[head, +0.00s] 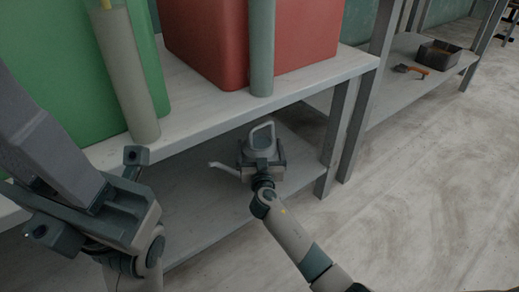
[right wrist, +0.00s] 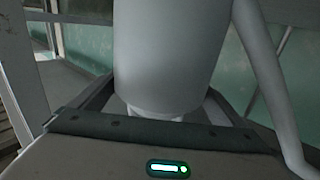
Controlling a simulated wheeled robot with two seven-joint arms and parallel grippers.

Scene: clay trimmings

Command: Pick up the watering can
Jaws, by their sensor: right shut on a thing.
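The pale grey watering can (head: 262,136) is at the lower shelf, with its loop handle up and its thin spout pointing left. My right gripper (head: 262,158) is shut on it from the near side. In the right wrist view, the can's rounded body (right wrist: 172,60) fills the space between the jaws, and a curved pale part runs down at the right. The can's base is hidden, so I cannot tell whether it touches the shelf. My left gripper (head: 95,205) is at the left, apart from the can; its jaw state is unclear.
The lower shelf (head: 205,215) is otherwise largely bare. Above it, the upper shelf (head: 300,88) holds a green bin (head: 60,70) and a red bin (head: 300,40). A shelf leg (head: 332,150) stands right of the can. Another shelf at the right holds a dark box (head: 440,54) and an orange-handled tool (head: 412,70).

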